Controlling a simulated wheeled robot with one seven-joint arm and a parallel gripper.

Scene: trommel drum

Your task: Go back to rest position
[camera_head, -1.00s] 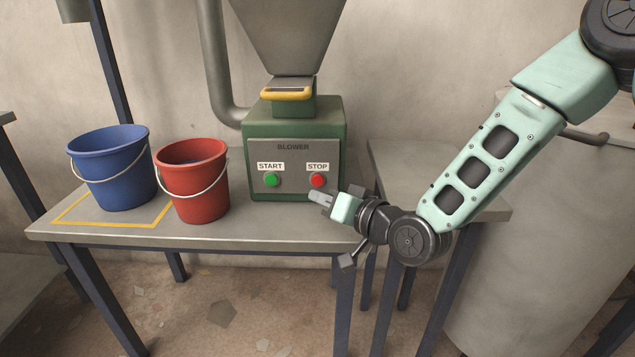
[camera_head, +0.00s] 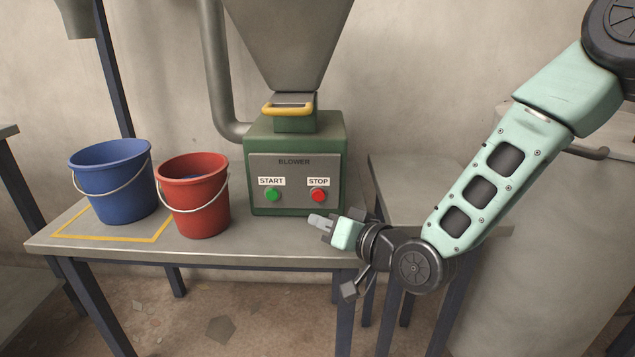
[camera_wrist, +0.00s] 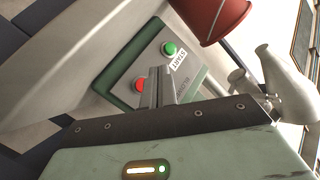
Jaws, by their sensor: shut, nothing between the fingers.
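My gripper (camera_head: 318,221) is shut and empty. Its fingertips are in front of the blower's panel, just below the red STOP button (camera_head: 318,195), with no clear contact in the head view. The green blower box (camera_head: 295,135) stands on the table, with a green START button (camera_head: 272,195) left of STOP. In the wrist view the shut fingers (camera_wrist: 156,88) point at the panel, beside the red button (camera_wrist: 141,86); the green button (camera_wrist: 169,48) is farther up.
A blue bucket (camera_head: 112,185) stands within a yellow outline on the table (camera_head: 250,248). A red bucket (camera_head: 195,195) stands right of it. A hopper (camera_head: 290,40) with a yellow handle (camera_head: 287,109) is above the blower. A second table (camera_head: 400,180) and a large pale drum (camera_head: 560,240) are at right.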

